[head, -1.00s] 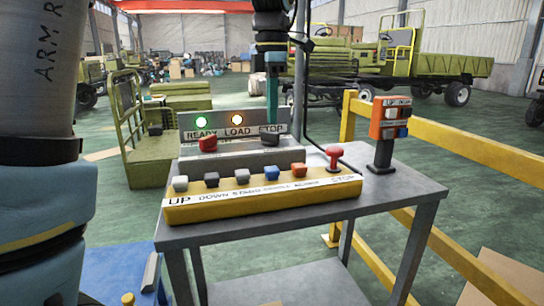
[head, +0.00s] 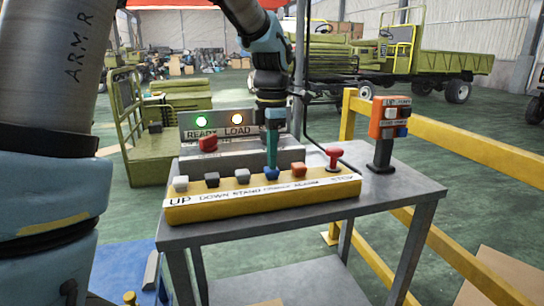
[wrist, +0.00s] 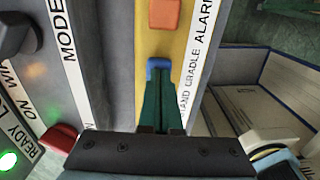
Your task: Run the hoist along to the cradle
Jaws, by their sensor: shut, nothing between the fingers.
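The yellow control box (head: 240,205) sits on a grey metal table. Its front strip reads UP, DOWN, STAND, CRADLE, ALARM, STOP, with a row of buttons above. My gripper (head: 272,163) is shut and empty, pointing down with its tips at the blue button (head: 272,175), which lines up with the CRADLE label. In the wrist view the closed green fingers (wrist: 160,98) meet the blue button (wrist: 158,64) and partly cover it. They seem to touch it; I cannot tell whether it is pressed in. The hoist and cradle themselves cannot be made out.
The orange button (head: 299,169) is right of the blue one, the grey button (head: 242,176) left. A red mushroom button (head: 334,156) stands at the box's right end. Behind is a panel with lit green (head: 201,121) and orange lamps. An orange switch box (head: 390,118) stands right.

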